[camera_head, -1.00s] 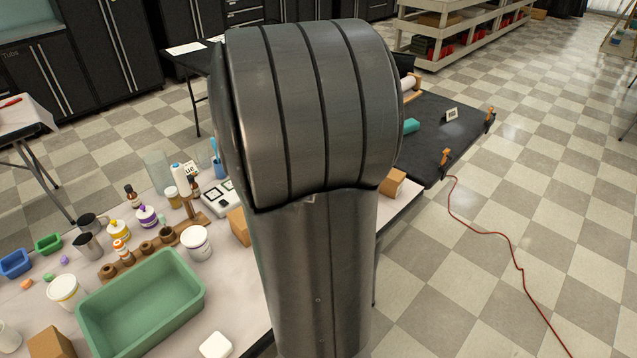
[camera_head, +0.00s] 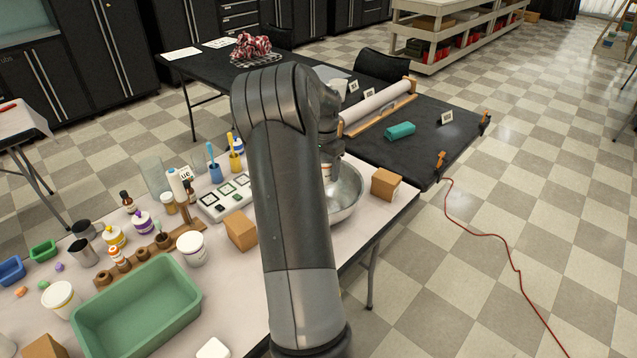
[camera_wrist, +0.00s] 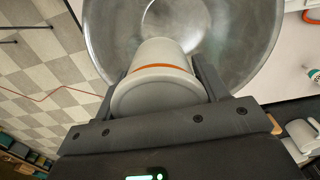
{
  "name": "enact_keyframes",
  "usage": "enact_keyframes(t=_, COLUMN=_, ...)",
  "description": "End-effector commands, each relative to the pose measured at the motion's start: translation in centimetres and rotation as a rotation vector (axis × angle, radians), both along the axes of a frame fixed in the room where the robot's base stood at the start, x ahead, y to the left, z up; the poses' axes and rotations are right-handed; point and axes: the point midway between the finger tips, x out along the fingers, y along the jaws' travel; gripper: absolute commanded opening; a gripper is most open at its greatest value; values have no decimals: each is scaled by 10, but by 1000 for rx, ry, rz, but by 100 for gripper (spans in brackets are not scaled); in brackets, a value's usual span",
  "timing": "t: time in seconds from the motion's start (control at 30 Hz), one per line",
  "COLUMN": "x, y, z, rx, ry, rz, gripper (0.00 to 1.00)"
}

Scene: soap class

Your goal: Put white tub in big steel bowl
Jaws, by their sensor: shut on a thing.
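My gripper (camera_wrist: 160,78) is shut on a white tub (camera_wrist: 158,62) with an orange band, one finger on each side of it. The big steel bowl (camera_wrist: 245,40) lies beyond the tub in the wrist view; the tub overlaps its opening. In the head view the steel bowl (camera_head: 347,198) stands on the pale table, partly hidden behind my arm. My gripper (camera_head: 328,160) shows just above the bowl there, and the held tub is mostly hidden. I cannot tell how far the tub is above the bowl's floor.
A cardboard box (camera_head: 386,184) stands close right of the bowl, and another box (camera_head: 241,231) stands left of my arm. Two other white tubs (camera_head: 192,248) (camera_head: 62,298) stand near the green basin (camera_head: 140,305). A black table (camera_head: 420,135) lies beyond.

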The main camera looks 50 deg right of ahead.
Motion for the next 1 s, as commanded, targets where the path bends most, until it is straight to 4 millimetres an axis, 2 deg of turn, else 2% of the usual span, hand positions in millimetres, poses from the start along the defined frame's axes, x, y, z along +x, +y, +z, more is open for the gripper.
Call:
enact_keyframes(t=0.07, x=2, y=-13, z=-2, rx=-5, ry=3, rz=-28, gripper=42)
enact_keyframes(t=0.13, x=1, y=-11, z=-20, rx=0, ry=5, rz=-27, gripper=42)
enact_keyframes(t=0.37, x=1, y=-10, z=-56, rx=-2, ry=3, rz=-25, gripper=42)
enact_keyframes(t=0.6, x=1, y=-10, z=-101, rx=-1, ry=4, rz=-24, gripper=42)
enact_keyframes(t=0.87, x=2, y=-10, z=-124, rx=-3, ry=2, rz=-24, gripper=42)
enact_keyframes(t=1.0, x=1, y=-10, z=-144, rx=-2, ry=4, rz=-23, gripper=42)
